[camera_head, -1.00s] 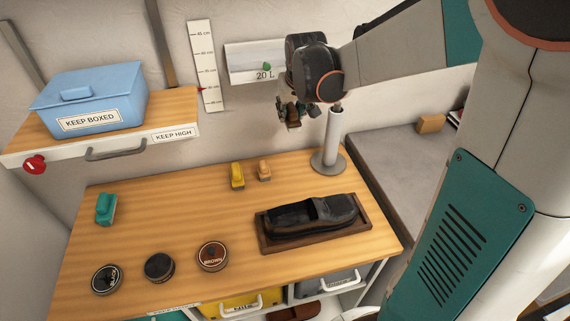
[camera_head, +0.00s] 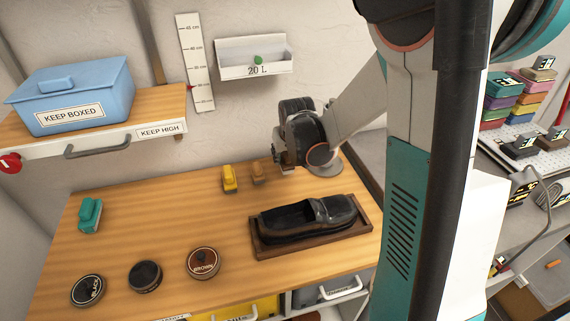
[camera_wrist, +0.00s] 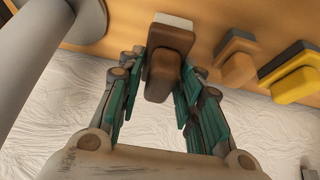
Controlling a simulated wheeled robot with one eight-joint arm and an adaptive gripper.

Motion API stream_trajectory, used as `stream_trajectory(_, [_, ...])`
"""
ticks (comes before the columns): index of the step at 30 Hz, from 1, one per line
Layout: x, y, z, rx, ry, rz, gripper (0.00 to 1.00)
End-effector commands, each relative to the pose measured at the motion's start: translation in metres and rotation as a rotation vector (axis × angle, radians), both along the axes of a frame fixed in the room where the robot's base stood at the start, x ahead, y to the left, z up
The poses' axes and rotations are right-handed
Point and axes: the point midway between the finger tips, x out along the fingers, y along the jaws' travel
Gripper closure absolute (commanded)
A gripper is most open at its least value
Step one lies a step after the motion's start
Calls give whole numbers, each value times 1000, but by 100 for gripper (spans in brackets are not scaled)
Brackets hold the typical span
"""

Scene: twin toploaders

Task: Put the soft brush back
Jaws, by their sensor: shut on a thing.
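A brown brush (camera_wrist: 168,62) with a pale strip at its far end sits between the fingers of my gripper (camera_wrist: 160,95) in the wrist view. My gripper is shut on it. In the head view my gripper (camera_head: 282,162) is low over the back of the wooden bench (camera_head: 170,215), and the held brush is mostly hidden. I cannot tell whether the brush touches the bench. A tan brush (camera_head: 257,174) and a yellow brush (camera_head: 229,179) stand just left of my gripper; in the wrist view they show at the right.
A grey post (camera_wrist: 35,45) stands close beside my gripper. A black shoe (camera_head: 305,217) lies in a wooden tray (camera_head: 262,251) in front. A teal brush (camera_head: 89,215) and several round tins (camera_head: 145,275) are farther left. The middle of the bench is clear.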

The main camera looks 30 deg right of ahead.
Motion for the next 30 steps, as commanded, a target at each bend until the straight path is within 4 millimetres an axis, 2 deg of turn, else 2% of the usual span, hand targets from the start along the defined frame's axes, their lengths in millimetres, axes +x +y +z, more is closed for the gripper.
stream_trajectory(3, [0, 0, -22, 0, 0, 0, 93])
stream_trajectory(6, [0, 0, -33, 0, 0, 0, 93])
stream_trajectory(18, [0, 0, -37, 0, 0, 0, 93])
stream_trajectory(19, [0, 0, -36, 0, 0, 0, 60])
stream_trajectory(21, [0, 0, -35, 0, 0, 0, 47])
stream_trajectory(30, [0, 0, -35, 0, 0, 0, 47])
